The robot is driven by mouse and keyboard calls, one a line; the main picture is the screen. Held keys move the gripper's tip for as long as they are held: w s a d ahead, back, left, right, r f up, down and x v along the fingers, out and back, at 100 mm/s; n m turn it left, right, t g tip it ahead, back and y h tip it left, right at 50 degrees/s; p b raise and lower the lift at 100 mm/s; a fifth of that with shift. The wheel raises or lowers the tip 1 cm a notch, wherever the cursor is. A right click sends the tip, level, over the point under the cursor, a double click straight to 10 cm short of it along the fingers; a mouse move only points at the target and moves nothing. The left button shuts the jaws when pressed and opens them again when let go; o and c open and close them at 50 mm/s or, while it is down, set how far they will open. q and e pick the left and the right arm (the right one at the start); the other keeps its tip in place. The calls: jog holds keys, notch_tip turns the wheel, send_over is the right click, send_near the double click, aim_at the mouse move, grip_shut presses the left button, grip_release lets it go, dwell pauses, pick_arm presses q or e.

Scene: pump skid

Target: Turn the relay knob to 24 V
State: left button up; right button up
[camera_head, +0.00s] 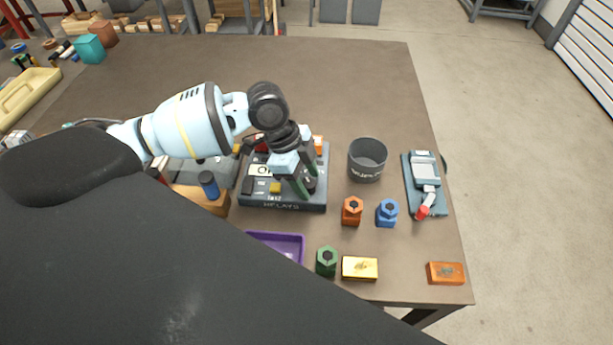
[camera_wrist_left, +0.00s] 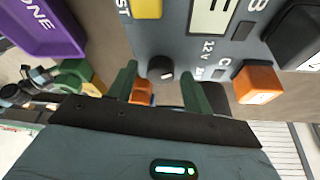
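The relay panel (camera_head: 252,205) is a dark grey-blue box lettered RELAYS on the table; its face fills the top of the left wrist view (camera_wrist_left: 185,40). The relay knob (camera_wrist_left: 160,67) is small, round and black, and shows between the fingers in that view. A "12 V" label is beside it; a second label is partly hidden by a finger. I cannot tell where the knob points. My left gripper (camera_head: 306,181) is over the panel's right part, green fingers apart (camera_wrist_left: 159,78), one on each side of the knob; contact is not clear. My right gripper is not in view.
An orange button (camera_wrist_left: 257,82) and a yellow one (camera_wrist_left: 146,8) sit on the panel near the fingers. A dark grey cup (camera_head: 367,160), an orange hex piece (camera_head: 352,211) and a blue one (camera_head: 387,213) stand to the right. A purple tray (camera_head: 277,236) lies in front.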

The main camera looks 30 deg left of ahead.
pick_arm(q)
jog(key=c, duration=0.9)
jog(key=shift+o, duration=0.2)
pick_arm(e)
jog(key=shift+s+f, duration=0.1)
pick_arm(q)
jog(key=shift+m, duration=0.4)
jog(key=shift+w+m+g, duration=0.15)
jog(key=shift+m+g, duration=0.35)
jog(key=shift+m, duration=0.4)
jog(key=m+g, duration=0.1)
jog(key=m, duration=0.1)
jog(key=shift+m, duration=0.4)
jog(key=m+g, duration=0.1)
jog(key=m, duration=0.2)
jog(key=shift+w+d+y, duration=0.1)
jog(key=shift+y, duration=0.2)
jog(key=shift+m+g+y+b, duration=0.5)
jog(key=shift+m+g, duration=0.1)
jog(key=shift+m, duration=1.1)
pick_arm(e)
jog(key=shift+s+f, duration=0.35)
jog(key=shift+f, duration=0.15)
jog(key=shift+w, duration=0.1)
